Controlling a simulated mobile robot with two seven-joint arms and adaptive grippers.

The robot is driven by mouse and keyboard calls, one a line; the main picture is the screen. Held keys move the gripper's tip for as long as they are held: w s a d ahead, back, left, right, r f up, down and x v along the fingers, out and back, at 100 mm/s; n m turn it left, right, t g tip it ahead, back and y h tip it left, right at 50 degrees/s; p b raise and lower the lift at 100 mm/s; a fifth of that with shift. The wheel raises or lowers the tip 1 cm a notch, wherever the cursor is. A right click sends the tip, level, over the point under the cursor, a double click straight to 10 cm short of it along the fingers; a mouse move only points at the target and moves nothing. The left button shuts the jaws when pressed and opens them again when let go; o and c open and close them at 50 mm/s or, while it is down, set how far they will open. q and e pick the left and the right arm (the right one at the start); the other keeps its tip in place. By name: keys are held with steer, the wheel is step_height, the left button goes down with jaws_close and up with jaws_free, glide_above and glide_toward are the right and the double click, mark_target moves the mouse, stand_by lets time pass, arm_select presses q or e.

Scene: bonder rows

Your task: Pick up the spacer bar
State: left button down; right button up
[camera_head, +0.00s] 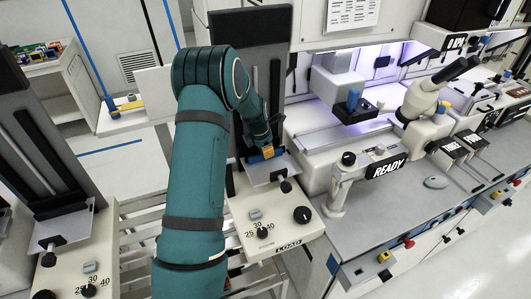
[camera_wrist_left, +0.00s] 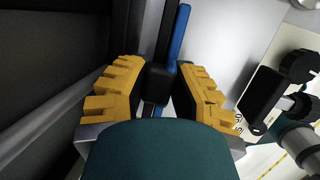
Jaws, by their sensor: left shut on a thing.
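My left gripper (camera_head: 267,151) is over the small metal ledge of the loader marked LOAD, its yellow fingers partly hidden by my arm. In the left wrist view, the two yellow ribbed fingers (camera_wrist_left: 156,88) stand on either side of a small black block (camera_wrist_left: 158,84) and are shut on it. I take this block to be part of the spacer bar. A blue strip (camera_wrist_left: 179,38) and a dark strip run beyond the block; I cannot tell whether they belong to it. The bar's full length is hidden. My right gripper is not in view.
The LOAD panel (camera_head: 276,225) with its black knobs is just below the ledge. A similar loader (camera_head: 38,150) is at far left. A white shelf (camera_head: 113,122) holds a yellow-and-blue item.

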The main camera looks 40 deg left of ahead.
arm_select(q)
steer(key=shift+d+r, duration=0.15)
steer(key=shift+r, duration=0.3)
step_height(320, 180, up, 6)
steer(key=shift+r, duration=0.25)
steer(key=s+d, duration=0.4)
steer(key=d, duration=0.4)
steer(key=s+d+p, duration=0.1)
steer(key=s+d, duration=0.4)
steer(key=d, duration=0.4)
steer(key=shift+d+f+p, duration=0.2)
steer(key=shift+f+p, duration=0.05)
steer(key=shift+p, duration=0.05)
steer(key=shift+s, duration=0.2)
